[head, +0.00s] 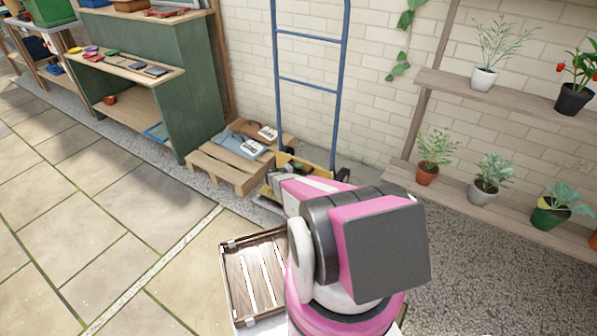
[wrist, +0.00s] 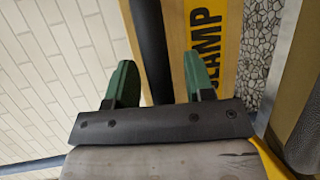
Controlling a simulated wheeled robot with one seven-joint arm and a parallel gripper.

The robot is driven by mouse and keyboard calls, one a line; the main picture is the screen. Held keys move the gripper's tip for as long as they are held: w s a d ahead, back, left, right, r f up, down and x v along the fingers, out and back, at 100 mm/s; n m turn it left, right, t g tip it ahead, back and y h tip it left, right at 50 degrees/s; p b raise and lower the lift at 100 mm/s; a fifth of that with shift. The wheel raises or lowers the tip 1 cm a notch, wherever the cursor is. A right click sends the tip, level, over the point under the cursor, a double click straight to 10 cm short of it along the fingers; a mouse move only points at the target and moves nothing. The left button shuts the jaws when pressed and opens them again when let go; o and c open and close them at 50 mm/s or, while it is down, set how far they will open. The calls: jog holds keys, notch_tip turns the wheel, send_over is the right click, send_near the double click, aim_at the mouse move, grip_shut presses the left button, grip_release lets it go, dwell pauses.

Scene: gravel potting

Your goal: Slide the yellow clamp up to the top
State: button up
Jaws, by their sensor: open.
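The yellow clamp (wrist: 205,30) shows in the wrist view as a wooden-edged piece with a yellow face and black lettering that reads "CLAMP". In the head view it is a yellow piece (head: 284,159) low on the blue hand truck (head: 307,80), partly hidden by my arm. My gripper (wrist: 158,58) is open, its two green fingers apart. A dark upright bar and the clamp's wooden edge show between the fingers; I cannot tell whether the fingers touch them. The right finger overlaps the yellow face in the picture. My arm hides much of the gripper in the head view.
A wooden pallet (head: 215,172) with bags stands left of the hand truck. A slatted wooden crate (head: 235,285) is in front. Shelves with potted plants (head: 480,174) are on the right, a green bench (head: 187,90) on the left. A brick wall is behind.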

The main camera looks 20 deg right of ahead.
grip_shut()
notch_tip(320, 180, up, 41)
jog(key=shift+r, duration=0.2)
jog(key=shift+c, duration=0.3)
grip_release()
jog(key=shift+r, duration=0.1)
jog(key=shift+o, duration=0.3)
jog(key=shift+a, duration=0.1)
